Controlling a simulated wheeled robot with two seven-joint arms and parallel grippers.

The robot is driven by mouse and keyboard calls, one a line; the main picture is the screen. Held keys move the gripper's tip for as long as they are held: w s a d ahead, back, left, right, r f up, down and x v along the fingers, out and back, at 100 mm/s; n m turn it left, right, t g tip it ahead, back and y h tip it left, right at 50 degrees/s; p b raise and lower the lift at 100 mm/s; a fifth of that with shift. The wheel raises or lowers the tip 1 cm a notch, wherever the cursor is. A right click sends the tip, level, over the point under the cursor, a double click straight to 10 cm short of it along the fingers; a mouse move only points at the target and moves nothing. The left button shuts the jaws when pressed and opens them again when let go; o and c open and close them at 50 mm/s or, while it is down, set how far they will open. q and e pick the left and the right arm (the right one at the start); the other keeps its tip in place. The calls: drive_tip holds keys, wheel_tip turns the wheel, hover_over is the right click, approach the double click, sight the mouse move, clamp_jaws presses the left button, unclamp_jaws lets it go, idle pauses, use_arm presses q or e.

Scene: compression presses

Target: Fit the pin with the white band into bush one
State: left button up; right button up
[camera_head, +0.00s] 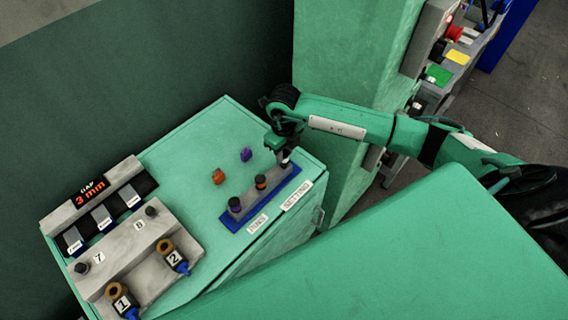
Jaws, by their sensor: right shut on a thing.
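My right gripper (285,149) points down over the right end of the blue pin rack (250,214). It is shut on the pin with the white band (285,159), most of which the fingers hide. I cannot tell whether this pin is still seated in the rack or slightly raised. A pin with a purple band (235,204) and a pin with an orange band (261,182) stand upright in the rack. Bush one (118,290) is a brown ring at the grey block's front left, by a tag marked 1. My left gripper is not in view.
Bush two (166,246) sits right of bush one on the grey block (130,245). Dark knobs marked 7 and 8 stand behind. An orange piece (218,177) and a purple piece (246,154) lie behind the rack. A gap display (89,191) reads 3 mm.

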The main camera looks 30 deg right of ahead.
sight(284, 153)
drive_tip(key=shift+r+p, duration=0.6)
drive_tip(key=shift+r, duration=0.75)
drive_tip(key=shift+r+p, duration=0.8)
drive_tip(key=shift+r, duration=1.1)
